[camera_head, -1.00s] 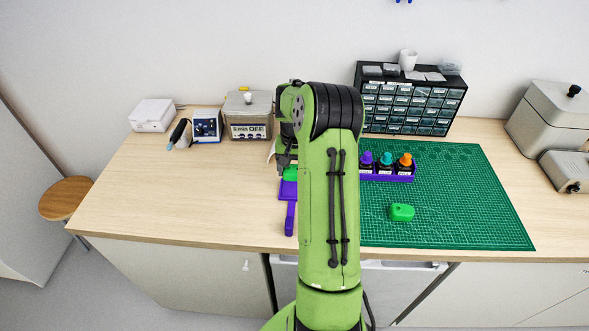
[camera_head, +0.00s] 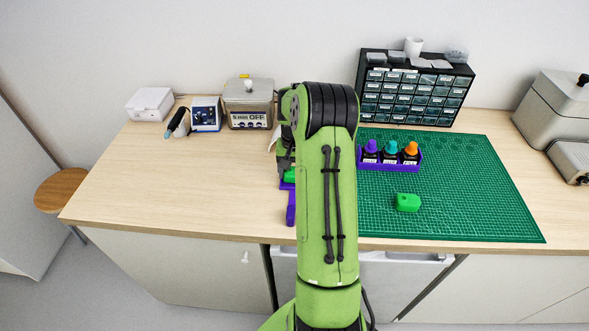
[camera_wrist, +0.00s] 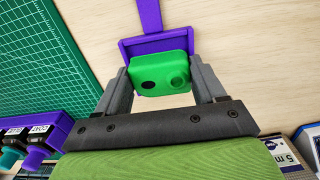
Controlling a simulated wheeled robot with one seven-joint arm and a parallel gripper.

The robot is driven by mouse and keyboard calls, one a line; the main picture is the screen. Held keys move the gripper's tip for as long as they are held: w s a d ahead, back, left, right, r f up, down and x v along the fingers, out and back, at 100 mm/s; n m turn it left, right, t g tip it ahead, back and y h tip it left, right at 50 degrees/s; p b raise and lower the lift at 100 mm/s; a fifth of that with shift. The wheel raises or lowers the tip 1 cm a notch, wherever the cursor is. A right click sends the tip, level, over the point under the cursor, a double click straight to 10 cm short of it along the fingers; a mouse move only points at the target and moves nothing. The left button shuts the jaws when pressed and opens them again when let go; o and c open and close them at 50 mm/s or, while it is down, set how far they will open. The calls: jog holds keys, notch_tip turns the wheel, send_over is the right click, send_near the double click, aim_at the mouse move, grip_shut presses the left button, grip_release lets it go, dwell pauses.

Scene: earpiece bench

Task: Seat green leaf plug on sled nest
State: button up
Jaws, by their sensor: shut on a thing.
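The green leaf plug (camera_wrist: 150,68) is a rounded block with one dark round spot and one ring-like hole on its visible face. My gripper (camera_wrist: 160,72) is shut on it, with one finger on each side. In the wrist view the purple sled (camera_wrist: 127,47) lies right behind the plug, its handle (camera_wrist: 149,14) pointing to the top. The plug overlaps the sled there and hides most of its nest; I cannot tell whether they touch. In the head view the plug (camera_head: 290,175) shows beside my arm, over the sled's edge, with the purple handle (camera_head: 291,209) below it.
Another green block (camera_head: 407,202) lies on the green cutting mat (camera_head: 470,205). A purple rack (camera_head: 388,165) of capped bottles stands on the mat. A drawer cabinet (camera_head: 418,95) and a lidded bath (camera_head: 249,103) stand at the back. The bench's left side (camera_head: 170,190) is clear.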

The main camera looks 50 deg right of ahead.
jog(key=shift+a+f, duration=0.1)
jog(key=shift+f, duration=0.2)
dwell(1.2)
jog(key=o, duration=1.1)
jog(key=shift+o, duration=0.2)
notch_tip(320, 180, up, 16)
jog(key=p, duration=0.2)
jog(key=shift+f, duration=0.1)
